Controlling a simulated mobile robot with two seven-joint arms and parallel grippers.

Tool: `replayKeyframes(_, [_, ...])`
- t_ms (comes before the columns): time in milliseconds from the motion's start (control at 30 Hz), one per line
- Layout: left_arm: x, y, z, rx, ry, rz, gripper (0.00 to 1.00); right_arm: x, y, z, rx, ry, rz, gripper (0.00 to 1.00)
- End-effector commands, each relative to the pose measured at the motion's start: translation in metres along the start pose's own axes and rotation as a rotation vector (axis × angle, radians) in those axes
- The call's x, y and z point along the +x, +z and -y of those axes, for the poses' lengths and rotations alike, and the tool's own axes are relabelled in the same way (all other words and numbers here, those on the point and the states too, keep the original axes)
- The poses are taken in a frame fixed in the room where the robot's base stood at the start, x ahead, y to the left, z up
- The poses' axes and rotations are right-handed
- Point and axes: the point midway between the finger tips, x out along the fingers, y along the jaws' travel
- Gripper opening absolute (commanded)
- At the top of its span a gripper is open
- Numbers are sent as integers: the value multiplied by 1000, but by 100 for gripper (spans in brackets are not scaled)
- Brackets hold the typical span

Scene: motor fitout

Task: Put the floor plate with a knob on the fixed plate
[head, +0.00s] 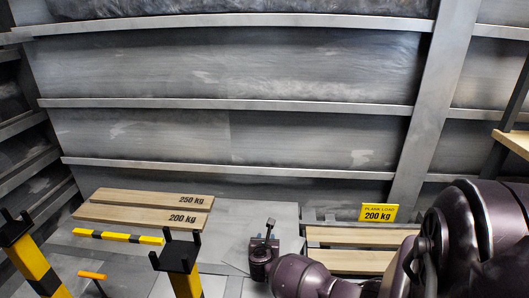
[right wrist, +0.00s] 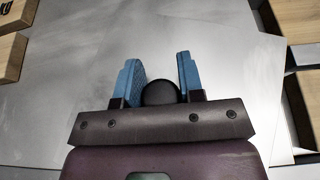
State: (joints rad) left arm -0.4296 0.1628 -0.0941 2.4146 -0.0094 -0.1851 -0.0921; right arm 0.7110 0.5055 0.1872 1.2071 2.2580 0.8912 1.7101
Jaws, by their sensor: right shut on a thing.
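The grey metal floor plate (head: 229,219) lies at the lower middle of the head view, right of the wooden planks. It also fills much of the right wrist view (right wrist: 215,60). Its round black knob (right wrist: 160,92) sits between the blue fingers of my right gripper (right wrist: 158,80), which is shut on it. I cannot tell whether the plate rests flat or is slightly raised, nor clearly pick out the fixed plate from the grey flooring. My left gripper is not in view.
Planks (head: 150,207) marked 250 kg and 200 kg lie left. More planks (head: 360,236) lie right, beside open gaps and a yellow 200 kg sign (head: 378,213). A ribbed wall closes the back.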

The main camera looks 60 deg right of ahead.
Motion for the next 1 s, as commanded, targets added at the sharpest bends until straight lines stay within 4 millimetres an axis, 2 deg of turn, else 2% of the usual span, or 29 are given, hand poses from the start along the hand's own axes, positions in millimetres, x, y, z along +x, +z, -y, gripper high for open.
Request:
replayKeyframes(267, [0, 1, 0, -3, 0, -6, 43, 1, -3, -1, 2, 2, 1, 0])
replayKeyframes(300, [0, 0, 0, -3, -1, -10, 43, 1, -2, -1, 1, 1, -1, 41])
replayKeyframes(433, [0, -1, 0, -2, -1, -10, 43, 1, -2, -1, 1, 1, 0, 61])
replayKeyframes(800, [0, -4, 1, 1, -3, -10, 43, -1, 4, -1, 2, 1, 3, 61])
replayKeyframes(1000, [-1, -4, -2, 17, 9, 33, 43, -29, 5, -3, 9, 5, 0, 61])
